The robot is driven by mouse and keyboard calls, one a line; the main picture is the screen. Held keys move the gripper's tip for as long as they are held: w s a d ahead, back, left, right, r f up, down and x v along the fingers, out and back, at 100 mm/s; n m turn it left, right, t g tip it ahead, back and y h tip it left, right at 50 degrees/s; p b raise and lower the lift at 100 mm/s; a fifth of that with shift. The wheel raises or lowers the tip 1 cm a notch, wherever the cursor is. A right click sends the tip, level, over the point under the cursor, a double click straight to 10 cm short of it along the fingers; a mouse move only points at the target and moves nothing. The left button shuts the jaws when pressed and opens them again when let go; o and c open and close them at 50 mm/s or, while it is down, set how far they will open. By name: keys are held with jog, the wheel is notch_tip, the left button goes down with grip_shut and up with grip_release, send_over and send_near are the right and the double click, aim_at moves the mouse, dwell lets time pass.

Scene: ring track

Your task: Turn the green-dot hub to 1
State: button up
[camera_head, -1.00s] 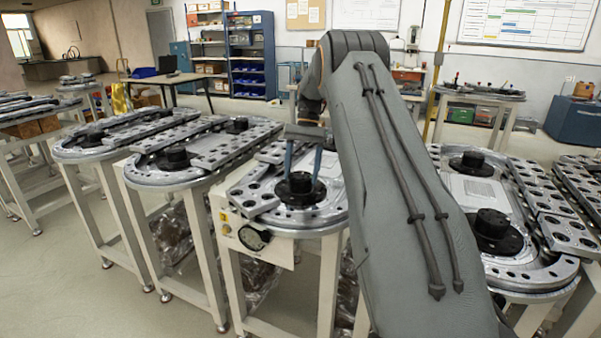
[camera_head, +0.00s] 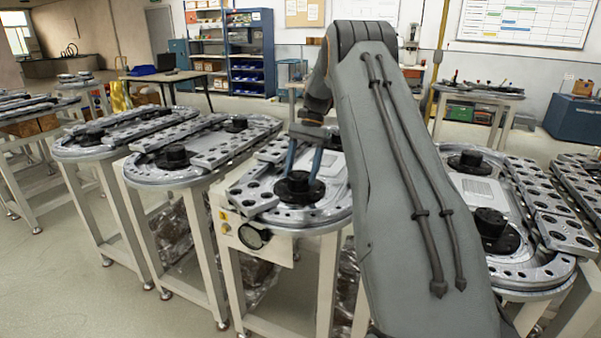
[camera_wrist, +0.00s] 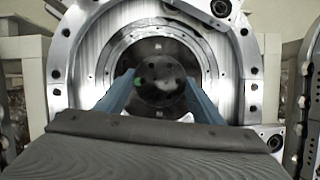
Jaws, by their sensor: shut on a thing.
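The black hub (camera_head: 298,184) stands on a dark round flange at the near end of the ring track (camera_head: 325,213). In the wrist view the hub (camera_wrist: 160,80) faces me, with a small green dot (camera_wrist: 138,83) on the left of its face. My gripper (camera_head: 300,178) comes down on it from above, leaning, with one blue finger on each side. The wrist view also shows my gripper (camera_wrist: 160,84) shut on the hub. A small pale mark (camera_wrist: 158,47) lies on the dark flange above the hub; I cannot read any numbers.
A dial box (camera_head: 253,237) hangs on the front of this stand. Another track stand (camera_head: 200,160) is close on the left, and one (camera_head: 520,215) on the right behind my arm. Open floor (camera_head: 80,290) lies at the front left.

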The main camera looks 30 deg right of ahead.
jog(key=o, duration=1)
jog(key=shift+o, duration=0.2)
jog(key=shift+b+v, duration=0.9)
jog(key=shift+v, duration=3.05)
